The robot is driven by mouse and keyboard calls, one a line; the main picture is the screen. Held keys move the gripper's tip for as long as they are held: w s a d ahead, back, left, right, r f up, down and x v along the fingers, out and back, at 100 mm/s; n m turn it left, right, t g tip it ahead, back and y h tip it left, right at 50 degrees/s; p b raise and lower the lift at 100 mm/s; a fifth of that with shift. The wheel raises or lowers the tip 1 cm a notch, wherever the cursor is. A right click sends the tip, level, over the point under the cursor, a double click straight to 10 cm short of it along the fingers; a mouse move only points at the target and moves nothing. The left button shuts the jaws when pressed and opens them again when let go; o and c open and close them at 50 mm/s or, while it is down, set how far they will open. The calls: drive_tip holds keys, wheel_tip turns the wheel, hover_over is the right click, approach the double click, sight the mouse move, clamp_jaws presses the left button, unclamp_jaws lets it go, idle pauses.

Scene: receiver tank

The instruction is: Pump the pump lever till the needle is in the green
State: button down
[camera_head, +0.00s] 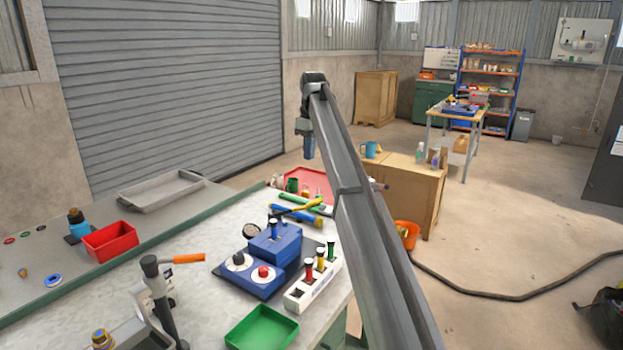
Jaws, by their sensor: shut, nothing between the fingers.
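A dark grey upright post (162,300) stands at the front left of the bench, with an arm ending in an orange grip (188,258) that points right; it looks like the pump lever. A blue unit (275,245) with round white discs and a red knob sits at mid-bench. A small round dial (250,230) stands beside it; its needle and any green zone are too small to read. My gripper (309,155) is shut and empty, pointing down in the air, far up and right of the orange grip.
A white block (314,284) with red, yellow and green-topped pegs stands right of the blue unit. A green tray (262,328), red bin (110,241) and grey tray (160,191) are on the bench. Hand tools (298,212) lie behind. A wooden cabinet (410,190) stands beyond.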

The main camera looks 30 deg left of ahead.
hover_over(312, 201)
drive_tip(key=f, duration=1.1)
drive_tip(key=shift+s+a+f, duration=0.2)
drive_tip(key=shift+s+f, duration=0.05)
drive_tip(key=shift+d+f, duration=0.25)
drive_tip(key=shift+f, duration=0.2)
drive_tip(key=shift+d+f, duration=0.2)
drive_tip(key=shift+f, duration=0.25)
drive_tip(key=shift+w, duration=0.1)
